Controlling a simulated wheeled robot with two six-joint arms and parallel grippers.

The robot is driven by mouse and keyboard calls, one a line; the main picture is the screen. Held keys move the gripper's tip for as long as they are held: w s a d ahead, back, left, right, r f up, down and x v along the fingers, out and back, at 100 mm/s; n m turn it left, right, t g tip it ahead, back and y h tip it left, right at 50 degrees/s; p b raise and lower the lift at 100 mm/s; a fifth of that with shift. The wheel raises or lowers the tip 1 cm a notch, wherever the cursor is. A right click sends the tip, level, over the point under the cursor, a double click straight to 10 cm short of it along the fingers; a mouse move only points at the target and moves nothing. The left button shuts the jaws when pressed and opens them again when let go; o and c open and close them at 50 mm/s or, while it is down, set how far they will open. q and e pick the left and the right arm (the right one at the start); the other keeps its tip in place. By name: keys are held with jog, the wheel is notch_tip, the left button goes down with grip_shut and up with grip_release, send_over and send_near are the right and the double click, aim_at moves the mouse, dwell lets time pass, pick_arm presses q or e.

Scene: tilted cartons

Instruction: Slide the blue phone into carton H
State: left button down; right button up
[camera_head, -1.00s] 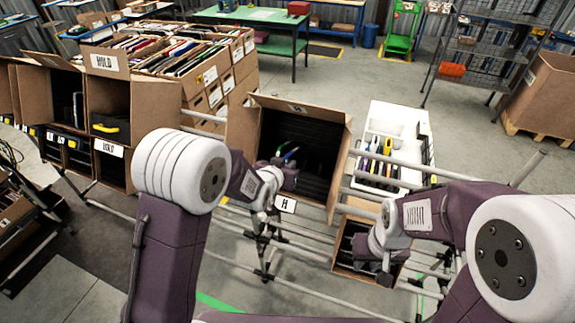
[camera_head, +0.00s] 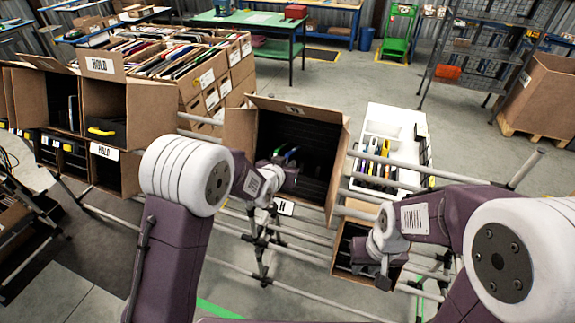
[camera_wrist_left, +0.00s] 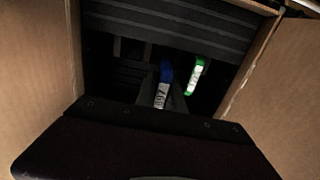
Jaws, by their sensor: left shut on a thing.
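Carton H (camera_head: 336,176) is an open, tilted brown box with a dark ribbed inside and an H label (camera_head: 284,207) below its mouth. My left gripper (camera_head: 281,163) reaches into its mouth. The blue phone (camera_wrist_left: 167,72) shows between the fingers in the left wrist view, with a pale marked strip below the blue end. The left gripper (camera_wrist_left: 163,92) is shut on it. A green-edged item (camera_wrist_left: 196,76) stands just right of it, apart. The phone's far end is hidden in the dark. My right gripper (camera_head: 368,272) hangs at the small lower carton; its fingers are not clear.
A white tray (camera_head: 408,122) with several upright items stands right of carton H. The HOLD carton (camera_head: 150,108) is to the left. Metal rails (camera_head: 300,237) run below carton H. The small lower carton (camera_head: 343,240) sits beneath its right side.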

pick_arm(q)
jog(key=shift+f+b+x, duration=0.3)
jog(key=shift+b+x, duration=0.75)
jog(key=shift+x, duration=0.55)
jog(key=shift+b+x, duration=0.45)
jog(key=shift+x, duration=0.35)
dwell(0.8)
dwell(0.5)
jog(key=c, duration=1.3)
grip_release()
jog(key=shift+c, duration=0.2)
